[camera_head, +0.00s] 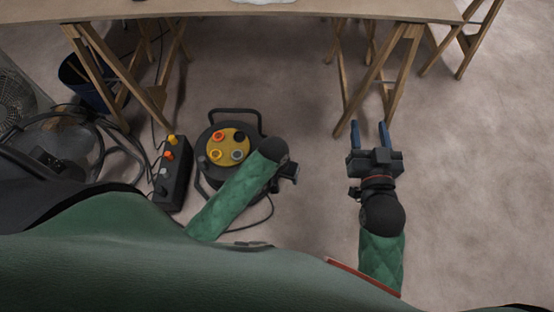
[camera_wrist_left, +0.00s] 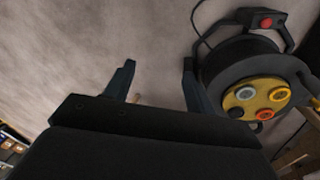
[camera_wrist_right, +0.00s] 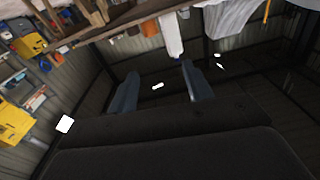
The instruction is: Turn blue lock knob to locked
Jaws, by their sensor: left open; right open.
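I cannot pick out a blue lock knob in any view. My left gripper (camera_head: 290,173) is mostly hidden behind its wrist in the head view, beside the cable reel. In the left wrist view its fingers (camera_wrist_left: 155,84) are apart and empty, with the reel to their right. My right gripper (camera_head: 370,132) is open and empty over bare floor, near the table's trestle legs. Its spread fingers also show in the right wrist view (camera_wrist_right: 160,86), facing the shop's walls with nothing between them.
The black cable reel (camera_head: 213,171) has several coloured sockets on a yellow face. A dark box (camera_head: 172,188) with yellow and orange fittings stands left of it. A wooden trestle table (camera_head: 200,9) spans the back. A fan (camera_head: 15,100) and loose cables lie left. Floor at right is clear.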

